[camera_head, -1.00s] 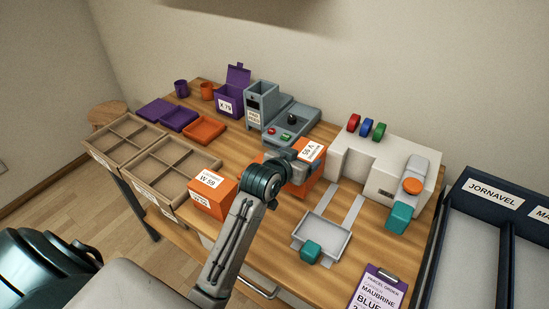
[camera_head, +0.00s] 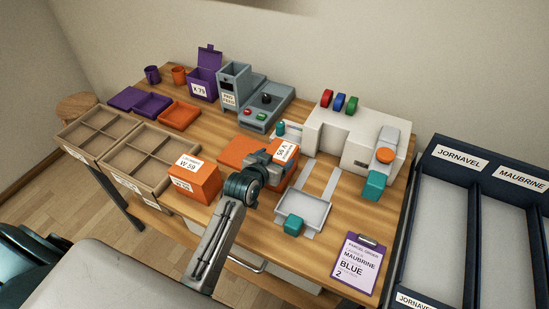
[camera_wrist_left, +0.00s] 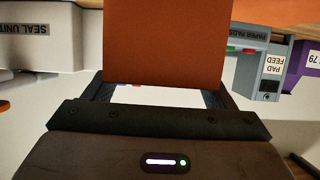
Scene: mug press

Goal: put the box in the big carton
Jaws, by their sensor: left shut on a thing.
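My left gripper (camera_head: 268,160) is shut on an orange box (camera_head: 285,151) with a white label on top, over the middle of the table. In the left wrist view the orange box (camera_wrist_left: 166,42) fills the upper middle between the fingers of the left gripper (camera_wrist_left: 160,95). Whether the box touches the table is hard to tell. Two brown cartons with dividers (camera_head: 149,150) and (camera_head: 103,134) sit at the table's left; which one is meant is not clear. My right gripper is not in view.
A second orange box (camera_head: 194,180) stands left of my gripper. A flat orange piece (camera_head: 238,151) lies behind it. A white machine (camera_head: 355,135) and a grey tray (camera_head: 308,207) stand to the right. A clipboard (camera_head: 357,262) lies at the front; dark bins (camera_head: 430,210) stand far right.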

